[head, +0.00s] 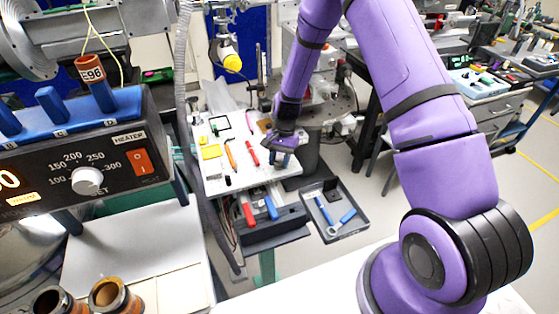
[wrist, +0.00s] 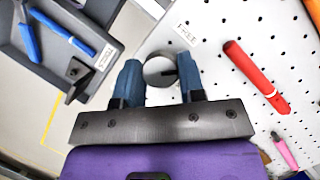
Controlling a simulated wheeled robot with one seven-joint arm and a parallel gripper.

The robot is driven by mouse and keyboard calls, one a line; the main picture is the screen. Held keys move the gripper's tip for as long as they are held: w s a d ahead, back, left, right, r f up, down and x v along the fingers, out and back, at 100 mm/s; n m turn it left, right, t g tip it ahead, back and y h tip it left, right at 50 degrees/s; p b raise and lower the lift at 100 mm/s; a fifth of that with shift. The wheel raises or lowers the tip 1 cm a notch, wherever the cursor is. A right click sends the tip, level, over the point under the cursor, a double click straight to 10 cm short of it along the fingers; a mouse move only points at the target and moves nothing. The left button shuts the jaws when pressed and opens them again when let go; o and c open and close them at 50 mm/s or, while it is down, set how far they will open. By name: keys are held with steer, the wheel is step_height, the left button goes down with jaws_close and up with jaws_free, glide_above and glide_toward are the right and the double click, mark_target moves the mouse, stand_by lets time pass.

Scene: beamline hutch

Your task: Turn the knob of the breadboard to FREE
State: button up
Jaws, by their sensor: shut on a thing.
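The breadboard (head: 215,184) is a white perforated plate, seen in the head view centre; in the wrist view (wrist: 225,70) it fills the right side. Its knob (wrist: 157,66) is a round grey disc near the plate's edge, with a dark pointer mark running from its middle toward the right. A small label that reads like FREE (wrist: 186,33) lies above and right of the knob; the mark does not point straight at it. My gripper (wrist: 160,80) has its blue fingers on both sides of the knob, shut on it. In the head view my gripper (head: 282,157) hides the knob.
A red-handled tool (wrist: 256,77) lies on the breadboard right of my gripper. Other small tools lie further left in the head view. A grey tray (head: 339,233) with blue tools stands beside the board. A heater box (head: 130,165) fills the near left.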

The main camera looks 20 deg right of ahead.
steer(key=n, duration=0.2)
steer(key=n+h, duration=0.1)
steer(key=n, duration=0.1)
steer(key=shift+a+g+h, duration=0.1)
steer(key=shift+g+h, duration=0.2)
steer(key=shift+n+h, duration=0.6)
steer(key=shift+n, duration=1.3)
steer(key=o, duration=0.9)
steer(key=shift+v, duration=5.35)
